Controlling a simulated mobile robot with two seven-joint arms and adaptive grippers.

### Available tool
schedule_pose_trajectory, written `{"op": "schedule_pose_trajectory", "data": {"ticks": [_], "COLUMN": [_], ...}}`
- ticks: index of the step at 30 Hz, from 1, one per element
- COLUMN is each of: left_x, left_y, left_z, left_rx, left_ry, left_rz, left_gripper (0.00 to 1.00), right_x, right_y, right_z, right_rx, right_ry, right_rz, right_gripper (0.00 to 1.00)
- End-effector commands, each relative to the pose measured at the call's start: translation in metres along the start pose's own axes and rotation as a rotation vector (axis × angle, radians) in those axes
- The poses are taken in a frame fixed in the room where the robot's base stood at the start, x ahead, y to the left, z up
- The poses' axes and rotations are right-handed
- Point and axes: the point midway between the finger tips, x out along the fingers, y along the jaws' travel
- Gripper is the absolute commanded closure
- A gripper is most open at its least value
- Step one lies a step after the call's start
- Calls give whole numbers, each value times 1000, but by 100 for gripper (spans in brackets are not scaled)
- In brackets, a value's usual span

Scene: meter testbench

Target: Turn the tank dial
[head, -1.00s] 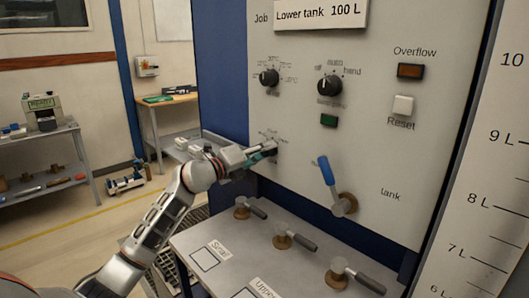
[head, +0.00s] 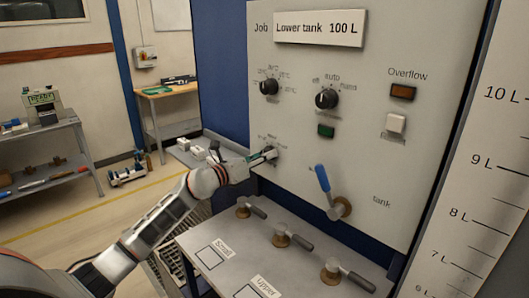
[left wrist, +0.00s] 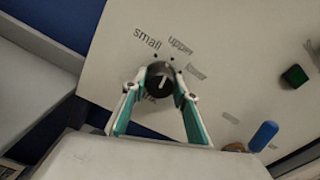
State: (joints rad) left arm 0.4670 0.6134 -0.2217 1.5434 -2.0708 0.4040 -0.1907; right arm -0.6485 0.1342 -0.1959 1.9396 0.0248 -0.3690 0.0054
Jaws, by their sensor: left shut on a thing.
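The tank dial is a round black knob (left wrist: 159,80) on the white panel, with the words "small", "upper" and a blurred third word around it in the left wrist view. Its white pointer line shows on its face. My left gripper (left wrist: 156,91) is shut on the knob, with one finger on each side of it. In the head view the left gripper (head: 270,155) reaches the panel's lower left and mostly hides the knob. My right gripper is not in view.
Above are two more black dials (head: 269,86) and (head: 327,98), a green button (head: 326,131), an orange lamp (head: 402,91) and a white reset button (head: 396,123). A blue-handled valve (head: 323,178) is to the right. Several grey-handled valves (head: 291,239) stand on the ledge below.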

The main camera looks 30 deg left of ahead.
Motion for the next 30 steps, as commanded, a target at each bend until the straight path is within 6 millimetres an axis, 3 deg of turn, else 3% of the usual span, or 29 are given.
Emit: {"op": "schedule_pose_trajectory", "data": {"ticks": [18,30], "left_x": [0,0], "left_y": [1,1], "left_z": [-1,-1], "left_rx": [584,871], "left_ry": [2,2], "left_rz": [0,-1], "left_gripper": [93,93], "right_x": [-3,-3], "right_y": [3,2], "right_z": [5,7], "right_rx": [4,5], "right_ry": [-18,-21], "right_rz": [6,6], "right_gripper": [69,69]}}
